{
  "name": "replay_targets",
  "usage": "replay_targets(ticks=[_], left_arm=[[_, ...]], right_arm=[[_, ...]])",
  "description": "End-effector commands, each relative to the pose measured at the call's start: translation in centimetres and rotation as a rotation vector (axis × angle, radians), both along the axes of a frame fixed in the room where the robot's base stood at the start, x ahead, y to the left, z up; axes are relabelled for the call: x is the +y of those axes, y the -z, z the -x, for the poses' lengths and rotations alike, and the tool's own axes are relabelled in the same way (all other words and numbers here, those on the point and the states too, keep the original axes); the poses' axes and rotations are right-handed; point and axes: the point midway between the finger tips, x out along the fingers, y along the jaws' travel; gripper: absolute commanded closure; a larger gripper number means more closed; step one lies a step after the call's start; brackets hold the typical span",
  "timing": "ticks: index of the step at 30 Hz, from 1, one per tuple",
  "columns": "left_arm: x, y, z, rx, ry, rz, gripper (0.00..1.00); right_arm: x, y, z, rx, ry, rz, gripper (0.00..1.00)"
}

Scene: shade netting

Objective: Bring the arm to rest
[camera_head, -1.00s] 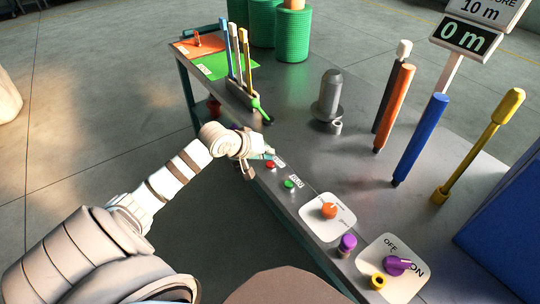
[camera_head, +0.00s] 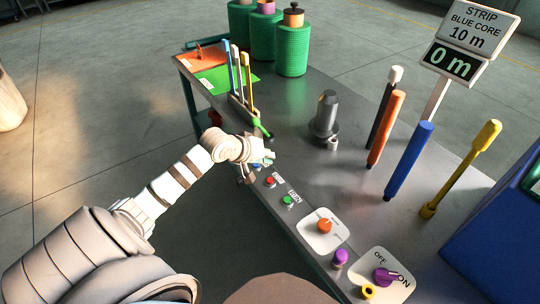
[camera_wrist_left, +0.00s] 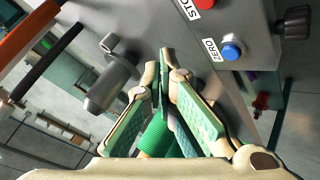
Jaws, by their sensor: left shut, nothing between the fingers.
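My left arm reaches in from the left in the head view. Its gripper (camera_head: 264,159) is by the front edge of the grey bench (camera_head: 300,118), just beyond the red button (camera_head: 270,181). In the left wrist view the two green-padded fingers (camera_wrist_left: 166,62) meet at their tips with nothing between them. How far the fingertips are from the bench top is hard to tell. My right arm and gripper are not in view.
A green button (camera_head: 287,201), an orange knob (camera_head: 324,226) and a purple switch (camera_head: 385,277) line the front edge. A dark grey fixture (camera_head: 326,115), coloured upright rods (camera_head: 408,161) and a pen holder (camera_head: 238,103) stand on the bench. Green rolls (camera_head: 292,52) are at the back.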

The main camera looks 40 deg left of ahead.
Motion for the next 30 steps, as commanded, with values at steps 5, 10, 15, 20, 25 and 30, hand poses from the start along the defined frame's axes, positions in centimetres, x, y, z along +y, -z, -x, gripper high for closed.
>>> replay_targets(ticks=[5,10,15,20,25,30], left_arm=[[0.0,-0.1,0.0,0.000,-0.001,0.001,1.00],[0.0,-0.1,0.0,0.000,0.000,0.000,1.00],[0.0,-0.1,0.0,0.001,0.001,0.000,1.00],[-2.3,2.3,2.2,0.047,0.077,-0.059,1.00],[-7.6,7.1,9.0,0.158,0.278,-0.223,1.00],[-11.3,9.3,16.2,0.258,0.446,-0.371,1.00]], right_arm=[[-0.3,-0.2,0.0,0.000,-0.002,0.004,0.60],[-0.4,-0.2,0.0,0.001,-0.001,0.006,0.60],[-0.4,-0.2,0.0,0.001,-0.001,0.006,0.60],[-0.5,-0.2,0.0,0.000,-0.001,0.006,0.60],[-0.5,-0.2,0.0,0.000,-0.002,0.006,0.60],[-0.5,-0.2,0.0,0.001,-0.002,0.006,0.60]])
